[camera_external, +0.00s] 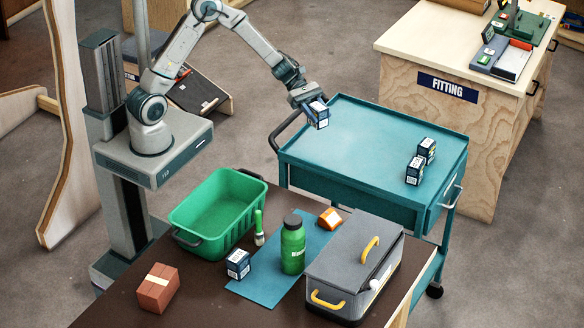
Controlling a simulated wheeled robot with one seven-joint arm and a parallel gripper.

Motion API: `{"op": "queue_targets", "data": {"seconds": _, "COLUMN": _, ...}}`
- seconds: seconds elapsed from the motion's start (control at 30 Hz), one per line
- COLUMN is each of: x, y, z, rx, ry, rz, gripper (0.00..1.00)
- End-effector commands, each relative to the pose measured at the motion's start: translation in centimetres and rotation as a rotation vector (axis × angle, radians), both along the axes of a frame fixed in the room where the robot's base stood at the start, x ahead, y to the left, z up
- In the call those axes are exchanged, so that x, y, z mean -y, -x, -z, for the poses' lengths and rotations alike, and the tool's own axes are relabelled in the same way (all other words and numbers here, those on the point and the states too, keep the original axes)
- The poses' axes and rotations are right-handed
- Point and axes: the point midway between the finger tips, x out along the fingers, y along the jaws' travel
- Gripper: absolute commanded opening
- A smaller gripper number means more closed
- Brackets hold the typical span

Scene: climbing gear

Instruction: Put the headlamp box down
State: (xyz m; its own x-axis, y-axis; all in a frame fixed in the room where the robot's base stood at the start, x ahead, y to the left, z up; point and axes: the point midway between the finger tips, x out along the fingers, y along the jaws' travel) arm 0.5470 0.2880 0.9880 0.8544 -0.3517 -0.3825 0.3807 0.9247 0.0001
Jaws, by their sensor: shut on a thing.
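My gripper (309,101) is shut on a small dark blue and white box (319,114), taken as the headlamp box, and holds it tilted. The box is in the air near the left end of the teal cart (345,150); its exact height over the cart is hard to tell. Two similar boxes stand close together at the cart's right side, one farther back (428,148) and one nearer (415,172). The fingertips are partly hidden by the held box.
The cart's middle and left top are bare, with a raised rim. The dark table (115,310) in front carries a green crate (190,212), green bottle (293,246), grey toolbox (345,262), brush (259,230), orange item (330,218) and brick-coloured block (158,287). A "FITTING" counter (440,45) stands behind right.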

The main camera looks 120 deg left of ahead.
Motion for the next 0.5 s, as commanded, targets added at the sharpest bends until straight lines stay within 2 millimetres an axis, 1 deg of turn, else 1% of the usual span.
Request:
{"op": "queue_targets", "data": {"seconds": 0.03, "x": -1.2, "y": 0.1, "z": 0.5, "rx": 0.000, "ry": 0.003, "rz": -0.003, "gripper": 0.16}}
{"op": "queue_targets", "data": {"seconds": 0.3, "x": -6.4, "y": 0.5, "z": 3.6, "rx": 0.000, "ry": 0.002, "rz": -0.002, "gripper": 0.16}}
{"op": "queue_targets", "data": {"seconds": 0.4, "x": -7.9, "y": 0.6, "z": 4.6, "rx": 0.001, "ry": 0.002, "rz": 0.000, "gripper": 0.16}}
{"op": "queue_targets", "data": {"seconds": 0.5, "x": -9.1, "y": 0.7, "z": 5.3, "rx": 0.001, "ry": 0.000, "rz": 0.000, "gripper": 0.16}}
